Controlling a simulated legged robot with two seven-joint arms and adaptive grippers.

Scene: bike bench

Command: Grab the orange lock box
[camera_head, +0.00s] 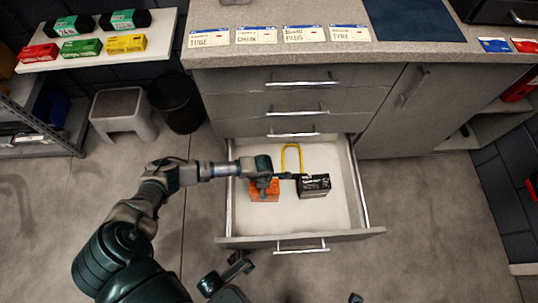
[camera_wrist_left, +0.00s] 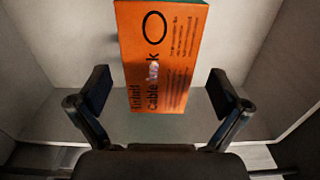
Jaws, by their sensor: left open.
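The orange lock box (camera_head: 265,195) lies in the open drawer, in its left part. In the left wrist view the orange box (camera_wrist_left: 160,50) shows printed "Cable Lock" lettering and a black oval, and its near end lies between the fingers. My left gripper (camera_head: 267,184) is over the box in the head view and hides part of it. In the left wrist view my left gripper (camera_wrist_left: 160,92) is open, with a gap on both sides of the box. My right gripper is not clearly seen.
The open drawer (camera_head: 345,222) also holds a black box (camera_head: 314,186) just right of the gripper and a yellow loop (camera_head: 291,158) behind. The drawer's pale floor is free in front. The countertop (camera_head: 300,58) and closed drawers stand behind. A stool (camera_head: 122,108) and bin (camera_head: 177,100) stand left.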

